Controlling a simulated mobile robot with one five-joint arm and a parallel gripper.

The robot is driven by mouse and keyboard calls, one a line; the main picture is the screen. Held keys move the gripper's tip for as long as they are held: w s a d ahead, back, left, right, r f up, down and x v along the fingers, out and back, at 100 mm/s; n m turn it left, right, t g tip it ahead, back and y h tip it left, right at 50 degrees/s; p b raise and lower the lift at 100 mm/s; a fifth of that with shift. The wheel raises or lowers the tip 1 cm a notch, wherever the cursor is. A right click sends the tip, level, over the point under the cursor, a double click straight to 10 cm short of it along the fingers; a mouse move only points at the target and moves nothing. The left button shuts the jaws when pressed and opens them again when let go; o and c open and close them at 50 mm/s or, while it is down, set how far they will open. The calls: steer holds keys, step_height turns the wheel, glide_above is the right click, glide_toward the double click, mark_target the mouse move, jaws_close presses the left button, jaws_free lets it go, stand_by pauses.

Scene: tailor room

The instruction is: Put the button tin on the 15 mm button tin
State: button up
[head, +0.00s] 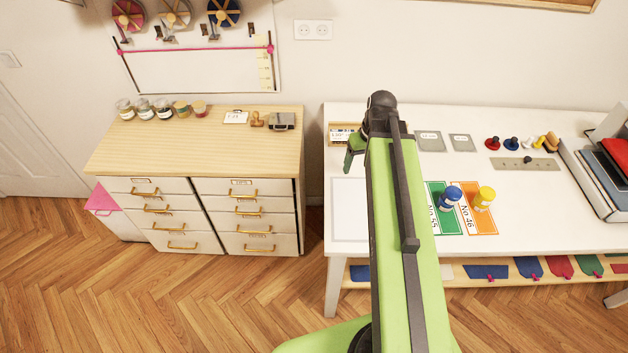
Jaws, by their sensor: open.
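Several small round containers stand in a row at the back left of the wooden dresser top. No size label is readable, so I cannot tell which is the button tin or the 15 mm button tin. My gripper (351,156) is open over the left part of the white table, away from the row. My arm partly hides it, and I see nothing held.
The dresser top (160,150) is clear in front. A white card (235,117), a wooden stamp (257,119) and a grey case (282,121) stand at its back right. The white table (535,225) carries a blue spool (449,197) and a yellow spool (483,198).

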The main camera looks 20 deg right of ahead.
steer(key=s+a+g+h, duration=0.1)
steer(key=s+a, duration=0.1)
steer(key=a, duration=1.6)
step_height(320, 180, down, 8)
steer(key=b, duration=0.8)
steer(key=shift+w, duration=0.35)
steer(key=shift+f, duration=0.1)
